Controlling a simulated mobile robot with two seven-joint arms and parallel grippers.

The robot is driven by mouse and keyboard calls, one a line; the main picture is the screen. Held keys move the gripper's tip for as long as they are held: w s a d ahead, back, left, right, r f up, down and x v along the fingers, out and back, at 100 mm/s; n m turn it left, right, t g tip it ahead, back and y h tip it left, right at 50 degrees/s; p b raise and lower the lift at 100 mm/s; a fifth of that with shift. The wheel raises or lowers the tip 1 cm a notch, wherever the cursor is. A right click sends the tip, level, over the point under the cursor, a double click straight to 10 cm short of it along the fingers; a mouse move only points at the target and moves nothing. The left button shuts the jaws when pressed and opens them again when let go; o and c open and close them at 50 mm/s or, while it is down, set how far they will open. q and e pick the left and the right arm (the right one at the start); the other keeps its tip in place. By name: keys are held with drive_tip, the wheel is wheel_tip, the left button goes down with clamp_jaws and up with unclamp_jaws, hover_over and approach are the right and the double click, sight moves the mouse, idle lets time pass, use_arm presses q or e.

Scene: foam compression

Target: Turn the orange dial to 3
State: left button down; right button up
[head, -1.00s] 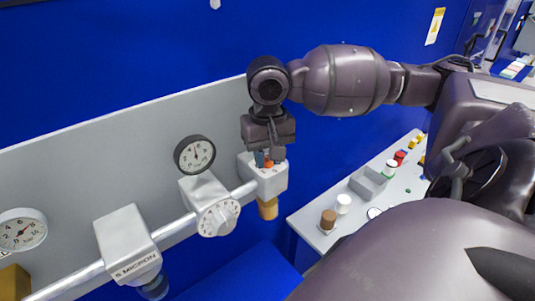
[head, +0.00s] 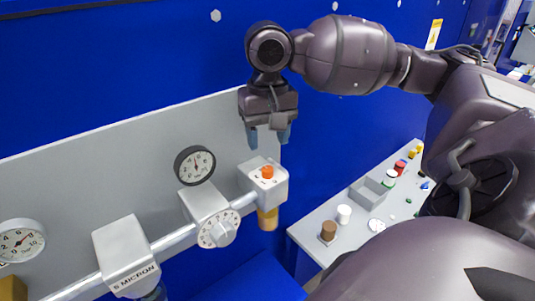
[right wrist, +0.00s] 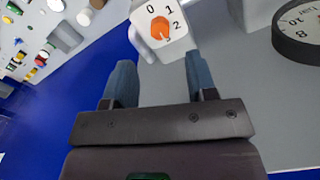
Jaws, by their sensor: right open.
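The orange dial (head: 267,172) sits on top of a white block (head: 276,189) at the right end of a pipe. In the right wrist view the orange dial (right wrist: 160,28) has the numbers 0, 1, 2 and 3 around it. Its narrow end appears to point at or near the 3, at the lower right. My right gripper (head: 268,137) is open and empty above the dial, apart from it. In the right wrist view its two blue fingertips (right wrist: 160,75) are well spread, with the dial beyond them. My left gripper is not in view.
A gauge (head: 195,165) and a white round knob (head: 217,229) are left of the block. A filter housing (head: 126,255) and another gauge (head: 20,240) are farther left. A grey bench (head: 305,237) at the right holds several small parts. A grey panel (head: 110,150) stands behind the pipe.

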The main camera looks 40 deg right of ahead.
wheel_tip(320, 180, up, 3)
drive_tip(key=shift+r, duration=0.2)
idle(0.6)
